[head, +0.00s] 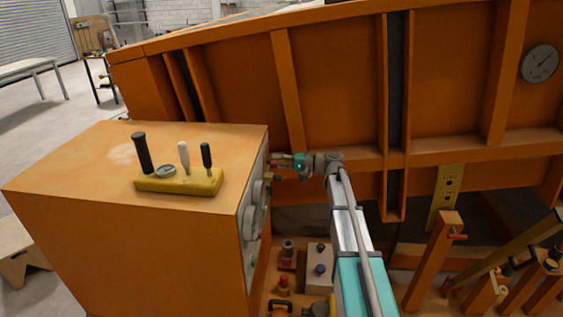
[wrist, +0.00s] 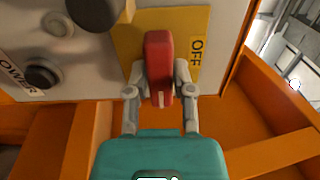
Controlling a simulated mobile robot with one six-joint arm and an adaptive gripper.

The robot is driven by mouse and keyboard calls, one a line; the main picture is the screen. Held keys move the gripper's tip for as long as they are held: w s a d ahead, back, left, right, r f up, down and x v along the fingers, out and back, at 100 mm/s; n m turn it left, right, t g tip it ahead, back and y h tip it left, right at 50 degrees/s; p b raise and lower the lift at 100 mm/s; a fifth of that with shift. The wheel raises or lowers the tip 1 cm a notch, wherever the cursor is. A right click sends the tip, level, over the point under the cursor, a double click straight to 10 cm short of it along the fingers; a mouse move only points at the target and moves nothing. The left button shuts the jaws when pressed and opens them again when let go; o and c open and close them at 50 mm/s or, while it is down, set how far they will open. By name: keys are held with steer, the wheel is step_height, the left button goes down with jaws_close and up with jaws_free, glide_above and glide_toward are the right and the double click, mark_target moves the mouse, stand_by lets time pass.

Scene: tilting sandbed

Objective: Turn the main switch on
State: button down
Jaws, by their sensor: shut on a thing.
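The main switch has a red handle (wrist: 158,60) on a yellow plate (wrist: 125,35) in the wrist view. The word OFF is printed on the plate to the right of the handle. My gripper (wrist: 160,85) is shut on the red handle, one finger on each side of it. In the head view my gripper (head: 275,164) is at the panel side of the orange cabinet (head: 130,245), near its upper far corner. The switch is mostly hidden there by the gripper and the steep angle.
A black knob (wrist: 42,76) beside a partly cut-off label, "OWER", and a larger round knob (wrist: 95,12) are on the same panel. The tilting orange bed (head: 340,80) rises behind my arm. A yellow lever block (head: 178,181) sits on the cabinet. Several small controls stand below.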

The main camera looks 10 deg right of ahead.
steer(key=shift+a, duration=0.3)
steer(key=c, duration=0.7)
jaws_free()
steer(key=shift+o, duration=1.1)
steer(key=shift+a, duration=0.25)
steer(key=shift+d, duration=0.1)
steer(key=shift+d, duration=0.15)
steer(key=shift+s+d, duration=0.1)
steer(key=shift+d, duration=0.35)
steer(key=v, duration=1.1)
steer(key=shift+a, duration=0.1)
